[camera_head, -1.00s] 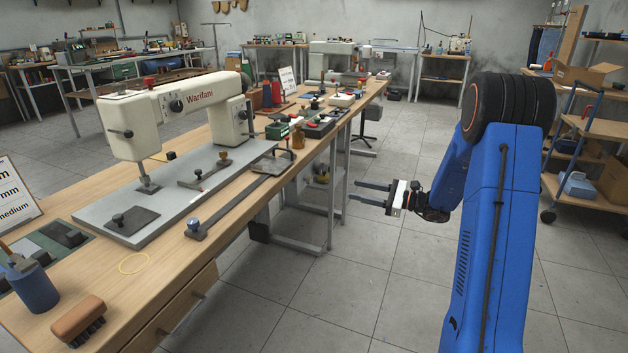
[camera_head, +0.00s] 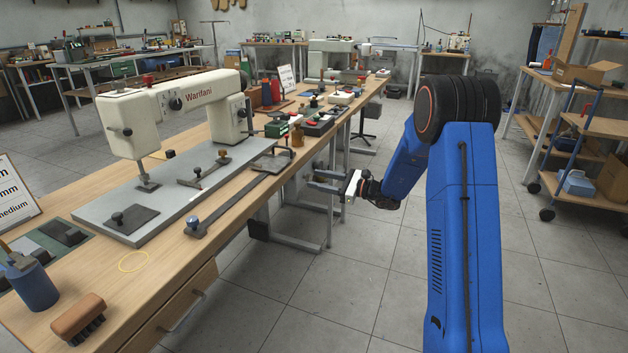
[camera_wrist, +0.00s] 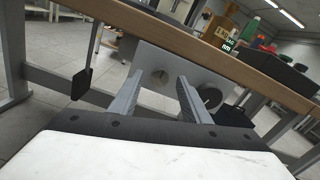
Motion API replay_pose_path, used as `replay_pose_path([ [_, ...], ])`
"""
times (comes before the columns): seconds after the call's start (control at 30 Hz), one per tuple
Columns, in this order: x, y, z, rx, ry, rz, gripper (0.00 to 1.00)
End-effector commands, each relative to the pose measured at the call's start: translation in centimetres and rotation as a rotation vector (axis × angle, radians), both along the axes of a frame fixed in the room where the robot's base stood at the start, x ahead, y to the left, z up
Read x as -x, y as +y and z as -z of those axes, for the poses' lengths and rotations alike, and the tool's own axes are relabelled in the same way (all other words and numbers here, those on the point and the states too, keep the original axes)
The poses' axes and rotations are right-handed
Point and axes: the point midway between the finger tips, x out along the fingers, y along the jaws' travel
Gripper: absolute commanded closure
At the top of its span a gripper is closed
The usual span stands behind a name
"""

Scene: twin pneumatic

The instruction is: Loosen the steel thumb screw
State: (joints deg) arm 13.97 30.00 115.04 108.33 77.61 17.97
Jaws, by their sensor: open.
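In the wrist view, a small round steel piece with a slot-like line (camera_wrist: 160,77) sits on a pale grey panel under the table edge. It looks like the steel thumb screw, but it is too small to be sure. It appears between my fingertips, with a gap in depth. My gripper (camera_head: 312,180) is open and empty beside the workbench's right side, below the top; its two fingers also show in the wrist view (camera_wrist: 161,80). In the head view the panel cannot be made out.
A dark round knob (camera_wrist: 210,97) is on the panel, right of the steel piece. The wooden bench edge (camera_wrist: 215,55) passes above my fingers. A bench leg (camera_wrist: 13,50) stands at left, with a hanging black piece (camera_wrist: 82,82). The floor right of the bench is open.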

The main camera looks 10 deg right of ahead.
Motion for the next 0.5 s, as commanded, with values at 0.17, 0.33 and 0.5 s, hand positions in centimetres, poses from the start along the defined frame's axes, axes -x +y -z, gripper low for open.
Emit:
replay_pose_path([
  [0.17, -1.0, 1.3, 0.1, -0.001, 0.001, 0.0, 0.57],
  [0.33, -1.3, 1.8, 0.0, 0.0, 0.0, 0.0, 0.57],
  [0.5, -1.3, 1.8, 0.0, 0.0, 0.0, 0.0, 0.57],
])
